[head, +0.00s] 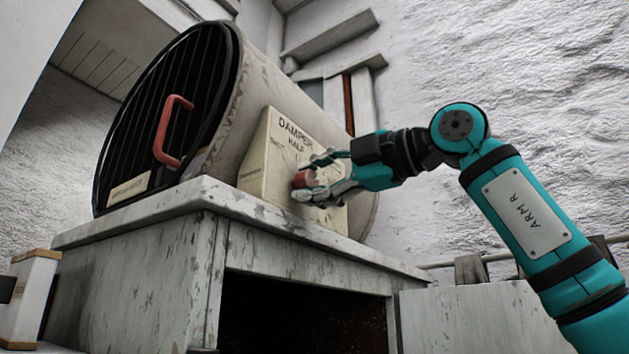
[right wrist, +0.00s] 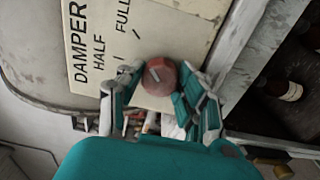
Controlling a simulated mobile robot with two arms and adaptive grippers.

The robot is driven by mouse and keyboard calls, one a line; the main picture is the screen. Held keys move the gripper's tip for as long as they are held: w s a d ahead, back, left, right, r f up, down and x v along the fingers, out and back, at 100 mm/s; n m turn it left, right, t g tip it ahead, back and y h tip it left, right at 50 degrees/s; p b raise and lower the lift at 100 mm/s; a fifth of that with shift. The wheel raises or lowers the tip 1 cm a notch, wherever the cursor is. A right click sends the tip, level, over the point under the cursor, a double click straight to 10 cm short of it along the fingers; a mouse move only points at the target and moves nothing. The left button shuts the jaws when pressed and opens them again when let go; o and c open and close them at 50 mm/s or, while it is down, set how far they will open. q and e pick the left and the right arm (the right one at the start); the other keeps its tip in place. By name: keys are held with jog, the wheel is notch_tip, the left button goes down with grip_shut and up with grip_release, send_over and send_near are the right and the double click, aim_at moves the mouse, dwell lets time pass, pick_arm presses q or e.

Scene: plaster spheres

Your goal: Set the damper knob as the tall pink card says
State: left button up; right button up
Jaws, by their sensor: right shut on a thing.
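The damper knob (head: 304,179) is a round red knob on a cream plate (head: 262,165) lettered "DAMPER" and "HALF", fixed to the side of a drum. In the right wrist view the knob (right wrist: 160,76) has a short grey mark on its face; which end points is unclear. The plate (right wrist: 150,25) there shows "HALF" and "FULL" with tick marks. My right gripper (head: 314,180) is shut on the knob, its fingers on either side; it also shows in the right wrist view (right wrist: 160,98). I see no tall pink card. My left gripper is not in view.
The drum (head: 245,95) has a dark slatted front with a red handle (head: 172,130) and stands on a worn grey bench (head: 140,215) with an open dark hollow. A cream box (head: 32,290) stands at the lower left. Bottles (right wrist: 292,92) lie at right in the wrist view.

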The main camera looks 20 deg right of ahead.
dwell(0.3)
jog(key=o, duration=1.1)
jog(key=shift+w, duration=0.1)
jog(key=shift+o, duration=0.2)
jog(key=v, duration=1.2)
